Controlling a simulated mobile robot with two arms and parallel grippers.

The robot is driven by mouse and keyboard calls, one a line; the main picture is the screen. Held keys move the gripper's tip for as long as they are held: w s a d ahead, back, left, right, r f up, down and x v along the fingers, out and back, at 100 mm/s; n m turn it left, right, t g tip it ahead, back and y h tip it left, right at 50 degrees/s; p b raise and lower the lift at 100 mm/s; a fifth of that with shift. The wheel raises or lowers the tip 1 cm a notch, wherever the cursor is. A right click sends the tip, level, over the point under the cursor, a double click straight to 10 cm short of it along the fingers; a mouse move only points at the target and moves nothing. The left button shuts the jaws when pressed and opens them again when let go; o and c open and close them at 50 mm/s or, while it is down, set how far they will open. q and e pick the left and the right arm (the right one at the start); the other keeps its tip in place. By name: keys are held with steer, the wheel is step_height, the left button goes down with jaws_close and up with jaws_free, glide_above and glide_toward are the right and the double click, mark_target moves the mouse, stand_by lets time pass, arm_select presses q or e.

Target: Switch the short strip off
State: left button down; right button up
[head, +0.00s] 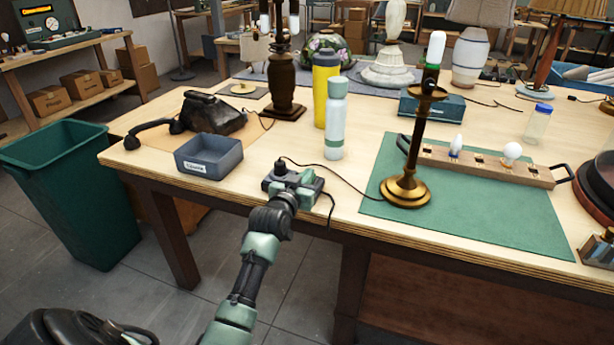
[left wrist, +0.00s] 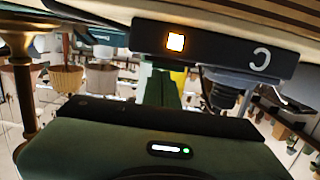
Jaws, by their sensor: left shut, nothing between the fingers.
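The short strip (head: 268,184) is a small dark block near the table's front edge, partly hidden by my left gripper (head: 301,181). A black plug (head: 281,164) stands in it, and a cord runs toward the brass lamp (head: 407,187). In the left wrist view the strip (left wrist: 215,45) shows close up, with an orange-lit switch (left wrist: 175,42), a pale letter like a C, and a dark plug (left wrist: 228,88). My left gripper is shut and empty, right at the strip. I cannot tell whether it touches the switch. My right gripper is not in view.
A grey tray (head: 209,168) and a black telephone (head: 210,113) are left of the strip. A white-green bottle (head: 335,120) and a yellow bottle (head: 322,75) stand behind. The green mat (head: 470,215) with a wooden bulb holder (head: 490,165) is to the right. A green bin (head: 75,200) stands left.

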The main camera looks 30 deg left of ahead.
arm_select(q)
steer(key=shift+w+g+p, duration=0.1)
steer(key=shift+g+p, duration=0.2)
steer(key=shift+p, duration=0.65)
steer(key=shift+f, duration=0.15)
steer(key=shift+r, duration=0.45)
steer(key=r+p, duration=0.4)
steer(key=shift+w+a+r, duration=0.1)
steer(key=shift+w+r, duration=0.15)
steer(key=shift+w, duration=0.05)
steer(key=shift+s+d+f+b, duration=0.15)
steer(key=shift+s+f+b, duration=0.1)
steer(key=shift+s, duration=0.3)
steer(key=shift+s+d+f+b, duration=0.15)
steer(key=shift+s+b, duration=0.1)
steer(key=shift+s, duration=0.3)
steer(key=r+v, duration=0.1)
steer(key=v, duration=0.6)
steer(key=shift+s+r, duration=0.2)
steer(key=shift+r, duration=0.2)
